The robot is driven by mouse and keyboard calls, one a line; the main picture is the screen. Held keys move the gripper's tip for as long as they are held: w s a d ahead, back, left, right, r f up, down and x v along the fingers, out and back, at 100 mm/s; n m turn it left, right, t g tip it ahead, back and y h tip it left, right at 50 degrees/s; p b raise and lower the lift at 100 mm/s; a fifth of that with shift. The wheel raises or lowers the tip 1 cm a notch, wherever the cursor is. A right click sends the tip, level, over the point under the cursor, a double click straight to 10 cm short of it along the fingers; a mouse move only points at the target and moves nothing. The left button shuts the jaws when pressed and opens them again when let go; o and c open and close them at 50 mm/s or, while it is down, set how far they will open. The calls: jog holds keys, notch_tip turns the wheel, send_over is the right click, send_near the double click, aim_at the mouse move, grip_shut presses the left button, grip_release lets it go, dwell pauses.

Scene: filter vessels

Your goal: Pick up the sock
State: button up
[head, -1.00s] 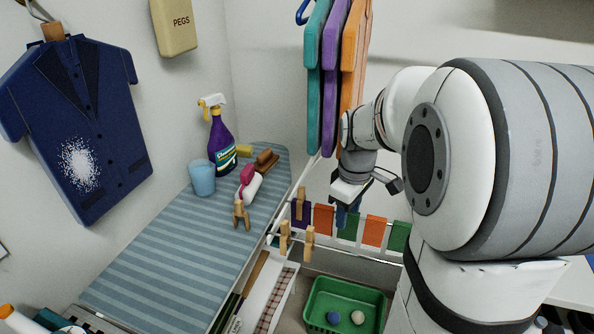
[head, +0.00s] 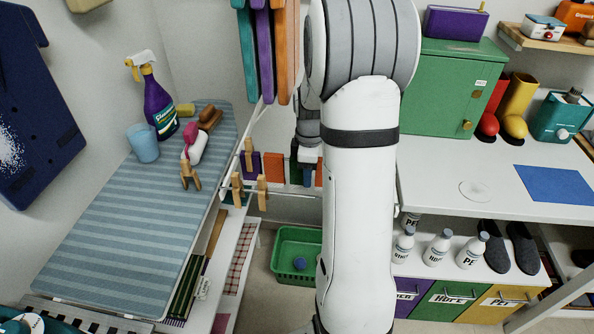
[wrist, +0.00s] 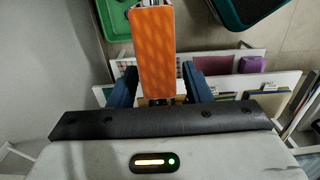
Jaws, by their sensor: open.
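I cannot pick out a sock for sure. A small blue ball (head: 299,263), perhaps a rolled sock, lies in the green basket (head: 278,245) on the floor; my arm partly hides the basket. My gripper (head: 308,180) hangs beside the row of coloured cloths, higher than the basket. In the wrist view my gripper (wrist: 159,72) has its blue fingers apart. An orange textured piece (wrist: 152,50) shows between and beyond them; I cannot tell whether they touch it. Part of the green basket (wrist: 116,22) shows at the upper left there.
At left, the striped ironing board (head: 120,225) carries a spray bottle (head: 158,105), a cup (head: 142,143) and brushes. Pegs (head: 262,192) stand along the rail. At right are a white counter (head: 440,185), a green cabinet (head: 448,90), white bottles (head: 437,248) and dark slippers (head: 497,247).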

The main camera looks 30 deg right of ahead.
jog(key=shift+f, duration=0.35)
jog(key=shift+c, duration=0.3)
grip_shut()
